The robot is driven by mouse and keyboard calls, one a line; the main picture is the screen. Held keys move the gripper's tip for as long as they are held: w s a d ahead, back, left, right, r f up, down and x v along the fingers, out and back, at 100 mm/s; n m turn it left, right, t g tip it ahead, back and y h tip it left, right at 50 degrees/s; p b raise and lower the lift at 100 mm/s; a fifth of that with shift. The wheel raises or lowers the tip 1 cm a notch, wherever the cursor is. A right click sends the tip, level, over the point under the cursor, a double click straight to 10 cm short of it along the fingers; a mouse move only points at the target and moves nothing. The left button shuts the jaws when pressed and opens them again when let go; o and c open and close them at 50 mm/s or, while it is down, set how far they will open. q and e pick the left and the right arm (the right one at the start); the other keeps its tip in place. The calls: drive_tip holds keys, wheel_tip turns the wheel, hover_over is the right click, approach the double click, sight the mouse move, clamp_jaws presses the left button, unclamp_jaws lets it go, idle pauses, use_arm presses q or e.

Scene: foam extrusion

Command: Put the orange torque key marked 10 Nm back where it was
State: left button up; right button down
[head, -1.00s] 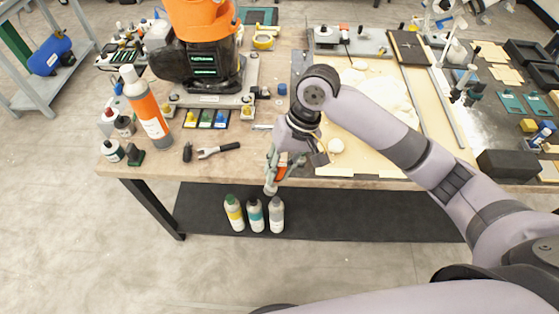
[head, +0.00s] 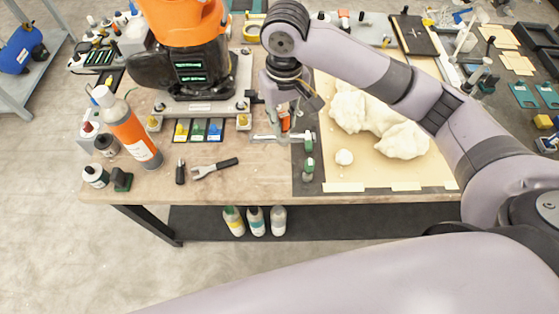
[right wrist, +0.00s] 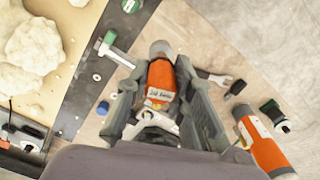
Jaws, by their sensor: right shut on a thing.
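My right gripper (head: 285,138) is low over the worktable, right of the coloured pads. It is shut on an orange torque key (right wrist: 161,80), which sits between the fingers in the right wrist view. A pale label shows on the key, too small to read surely. In the head view only a bit of the key's orange (head: 285,121) shows between the fingers. A silver T-handle with a green end (right wrist: 118,52) lies beside the fingers. I cannot tell whether the key touches the table. My left gripper is not in view.
Yellow, blue and green pads (head: 198,130) lie left of the gripper, below the orange robot's base plate. White foam lumps (head: 380,122) lie right. The front table strip is mostly clear.

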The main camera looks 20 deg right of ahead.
drive_tip(key=f, duration=0.6)
drive_tip(key=f+p, duration=0.1)
drive_tip(key=f, duration=0.5)
drive_tip(key=s+f+p, duration=0.1)
drive_tip(key=f, duration=0.5)
drive_tip(key=shift+f, duration=0.35)
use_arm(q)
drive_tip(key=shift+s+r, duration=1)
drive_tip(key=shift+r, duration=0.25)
use_arm(e)
drive_tip(key=c, duration=1.4)
unclamp_jaws()
